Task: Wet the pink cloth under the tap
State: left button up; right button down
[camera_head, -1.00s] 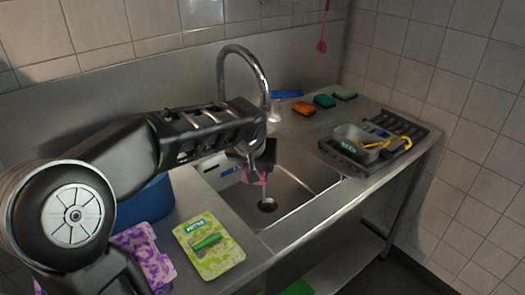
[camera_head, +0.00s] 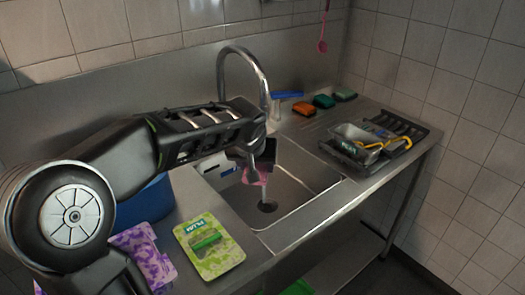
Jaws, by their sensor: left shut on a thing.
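My left gripper (camera_head: 257,163) reaches in from the left and hangs over the sink. It is shut on the pink cloth (camera_head: 255,178), of which only a small part shows below the fingers. The cloth is above the floor of the steel sink (camera_head: 295,190), over the drain area. The curved chrome tap (camera_head: 242,50) rises behind the sink, and its spout end comes down behind my left arm. A pale streak below the cloth looks like running water. My right gripper is out of view.
Orange (camera_head: 304,109), teal (camera_head: 324,101) and green (camera_head: 345,94) sponges lie behind the sink. A dark rack (camera_head: 340,154) with a metal container stands right. A green packet (camera_head: 222,262), a purple patterned cloth (camera_head: 143,250) and a blue container (camera_head: 148,205) are at the front left.

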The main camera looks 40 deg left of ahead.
pick_arm(q)
jog(key=s+d+r, duration=0.2)
jog(key=s+r, duration=0.2)
jog(key=shift+s, duration=0.2)
jog(key=shift+d, duration=0.1)
dwell(0.5)
